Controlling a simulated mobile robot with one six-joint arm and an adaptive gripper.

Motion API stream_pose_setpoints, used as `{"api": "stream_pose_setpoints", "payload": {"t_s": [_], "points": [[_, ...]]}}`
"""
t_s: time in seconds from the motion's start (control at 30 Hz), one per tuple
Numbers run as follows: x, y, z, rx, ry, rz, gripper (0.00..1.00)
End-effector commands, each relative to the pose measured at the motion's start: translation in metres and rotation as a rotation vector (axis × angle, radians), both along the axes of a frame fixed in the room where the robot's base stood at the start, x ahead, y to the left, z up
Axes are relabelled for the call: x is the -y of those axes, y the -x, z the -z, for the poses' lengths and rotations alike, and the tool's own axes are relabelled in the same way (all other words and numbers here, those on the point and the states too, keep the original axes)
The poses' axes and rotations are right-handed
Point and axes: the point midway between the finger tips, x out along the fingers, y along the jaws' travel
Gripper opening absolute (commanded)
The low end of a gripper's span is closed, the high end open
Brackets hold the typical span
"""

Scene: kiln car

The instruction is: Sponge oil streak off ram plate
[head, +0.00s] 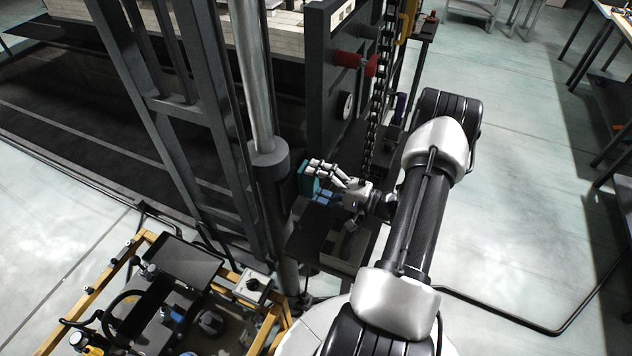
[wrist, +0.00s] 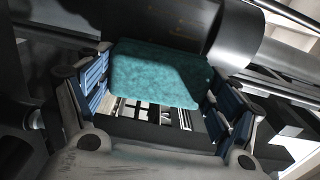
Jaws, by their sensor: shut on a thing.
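My gripper (wrist: 155,100) is shut on a teal sponge (wrist: 160,75), with blue-padded fingers on its left and right sides. The sponge also shows in the head view (head: 308,180), beside the dark collar at the foot of the silver ram rod (head: 256,80). In the wrist view a dark surface (wrist: 150,18) with faint brownish specks lies beyond the sponge, beside a thick dark cylinder (wrist: 238,35). I cannot tell whether this surface is the ram plate or whether the sponge touches it. No clear oil streak shows.
Dark steel uprights (head: 175,105) stand left of my gripper. A hanging chain (head: 383,90) and a dark panel with a red knob (head: 370,65) are behind it. A yellow-framed cart (head: 165,290) stands at front left. Open floor (head: 520,180) lies to the right.

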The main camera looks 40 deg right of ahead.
Motion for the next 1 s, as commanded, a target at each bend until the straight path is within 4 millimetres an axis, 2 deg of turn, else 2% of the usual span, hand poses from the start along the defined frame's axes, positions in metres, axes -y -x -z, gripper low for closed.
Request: {"api": "stream_pose_setpoints", "payload": {"t_s": [0.8,1.0], "points": [[-0.004,-0.007,0.000,0.000,0.000,-0.001,0.64],[-0.016,-0.001,0.000,-0.001,-0.003,0.000,0.64]]}}
